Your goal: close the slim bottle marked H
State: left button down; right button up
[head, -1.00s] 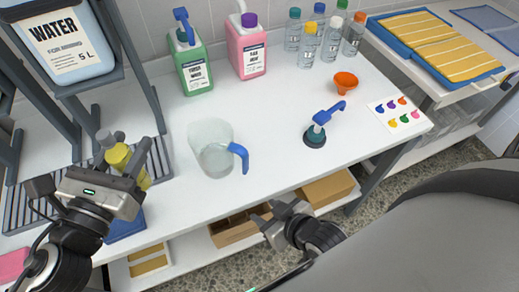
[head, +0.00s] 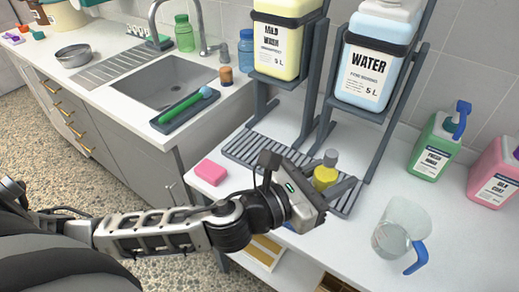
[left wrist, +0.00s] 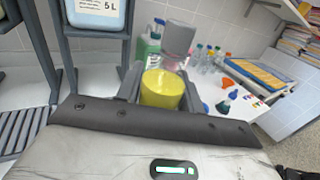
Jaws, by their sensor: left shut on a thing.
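My left gripper (head: 329,181) is shut on a yellow bottle (head: 325,177) with a grey top, above the slatted rack. In the left wrist view the yellow bottle (left wrist: 161,89) sits between the fingers, and its grey top (left wrist: 178,39) stands beyond. No letter H can be read on it. Several slim clear bottles with coloured caps (left wrist: 204,55) stand far back in the left wrist view, too small for marks to be read. My right gripper is out of view.
A grey slatted rack (head: 262,157) lies under stands holding the WATER jug (head: 370,62) and a yellow jug (head: 282,40). A pink sponge (head: 210,172) lies at the counter's left. A clear pitcher (head: 392,235) stands right. Bare counter lies between gripper and pitcher.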

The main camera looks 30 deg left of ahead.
pick_arm(q)
jog(key=s+a+f+n+t+y, duration=0.1)
jog(key=a+n+t+y, duration=0.1)
jog(key=a+n+y, duration=0.4)
jog(key=a+y, duration=0.3)
jog(key=a, duration=0.3)
jog(key=shift+f+t+y, duration=0.2)
jog(key=shift+t+y, duration=0.1)
jog(key=shift+t, duration=0.1)
jog(key=shift+d, duration=0.1)
